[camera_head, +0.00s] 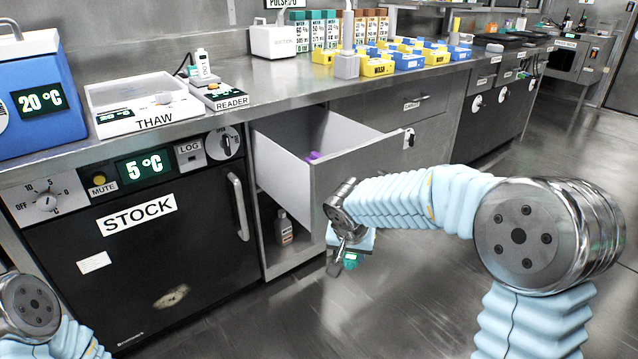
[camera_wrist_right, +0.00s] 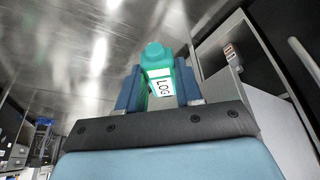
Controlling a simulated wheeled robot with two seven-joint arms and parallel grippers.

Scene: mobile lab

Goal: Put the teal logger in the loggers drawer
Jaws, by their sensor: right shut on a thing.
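The teal logger (camera_head: 351,259) hangs low in front of the open drawer in the head view. It shows larger in the right wrist view (camera_wrist_right: 157,72), with a white "LOG" label facing the camera. My right gripper (camera_head: 344,256) is shut on it, one blue finger on each side. An open drawer (camera_head: 345,163) with pale inner walls is pulled out from under the counter; a purple item (camera_head: 313,155) lies inside. The gripper and logger are outside the drawer, below its rim. No drawer name is readable on its front. My left gripper is out of view.
Below the drawer, an open cubby holds a bottle (camera_head: 284,228). The black STOCK fridge (camera_head: 150,260) stands to its left. The counter above carries a THAW tray (camera_head: 140,105), a reader (camera_head: 222,96) and several coloured racks. The floor in front is clear.

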